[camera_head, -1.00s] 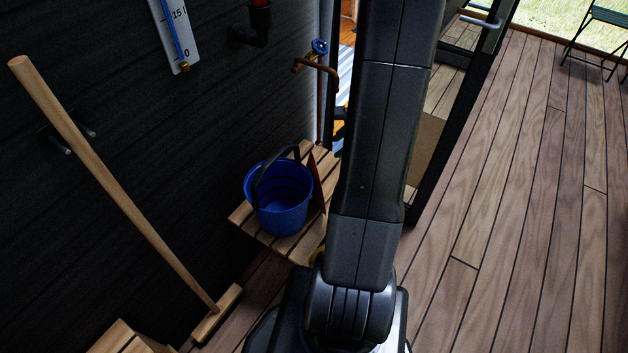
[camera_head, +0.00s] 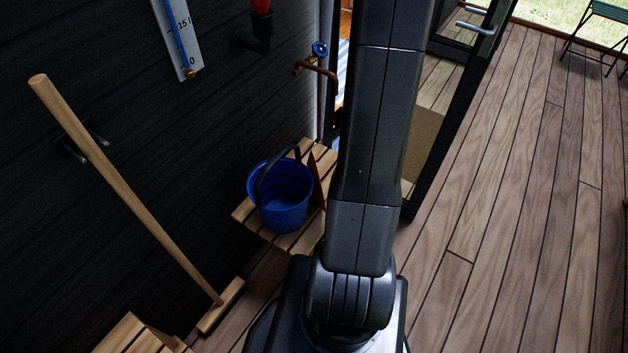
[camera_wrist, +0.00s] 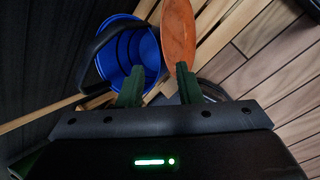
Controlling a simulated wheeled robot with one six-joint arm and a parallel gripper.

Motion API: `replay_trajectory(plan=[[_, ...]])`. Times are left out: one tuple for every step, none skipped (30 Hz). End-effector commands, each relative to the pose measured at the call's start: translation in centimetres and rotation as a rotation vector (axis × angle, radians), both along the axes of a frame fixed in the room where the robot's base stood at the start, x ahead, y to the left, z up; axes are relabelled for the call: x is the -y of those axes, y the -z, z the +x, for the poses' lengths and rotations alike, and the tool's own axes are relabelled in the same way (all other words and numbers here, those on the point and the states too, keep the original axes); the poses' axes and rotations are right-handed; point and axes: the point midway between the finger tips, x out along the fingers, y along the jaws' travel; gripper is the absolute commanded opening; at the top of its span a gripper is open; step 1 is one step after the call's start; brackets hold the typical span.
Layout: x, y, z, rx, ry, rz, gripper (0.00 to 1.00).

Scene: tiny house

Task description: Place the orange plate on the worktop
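The orange plate (camera_wrist: 178,32) stands on edge beside the blue bucket in the wrist view. In the head view it shows nearly edge-on as a thin reddish strip (camera_head: 319,187) at the bucket's right, partly hidden by my arm. My gripper (camera_wrist: 159,67) is open, its two green fingers apart. The right fingertip is near the plate's lower end in the picture; I cannot tell whether it touches. The gripper is hidden in the head view. I cannot make out a worktop.
The blue bucket (camera_head: 284,207) stands on a slatted wooden bench (camera_head: 246,219) by the dark wall. A long-handled broom (camera_head: 135,195) leans on the wall at left. A copper tap pipe (camera_head: 320,90) is above the bench. An open glass door (camera_head: 455,100) stands behind my arm. Decking (camera_head: 520,200) at right is clear.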

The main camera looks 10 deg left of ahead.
Motion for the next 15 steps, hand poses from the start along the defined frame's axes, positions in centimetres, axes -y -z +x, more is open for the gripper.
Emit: replay_trajectory(plan=[[-0.2,0.3,0.0,-0.007,0.009,0.000,0.32],[-0.3,0.6,0.0,-0.009,0.012,0.001,0.32],[-0.6,1.2,0.1,-0.012,0.013,0.001,0.32],[-0.8,1.7,0.1,-0.012,0.013,0.002,0.32],[-1.1,2.2,0.1,-0.012,0.011,0.001,0.32],[-1.5,3.0,0.2,-0.012,0.010,0.000,0.32],[-1.8,3.6,0.3,-0.013,0.010,0.001,0.32],[-2.1,4.1,0.3,-0.012,0.011,0.001,0.32],[-2.4,4.8,0.4,-0.012,0.011,0.001,0.32],[-2.7,5.3,0.5,-0.012,0.011,0.000,0.32],[-3.0,5.7,0.5,-0.012,0.011,0.001,0.32],[-3.3,6.3,0.6,-0.011,0.011,0.002,0.32],[-3.4,6.6,0.7,-0.009,0.011,0.001,0.32],[-3.6,6.9,0.8,-0.009,0.011,0.001,0.32],[-3.8,7.1,0.8,-0.009,0.011,0.002,0.32]])
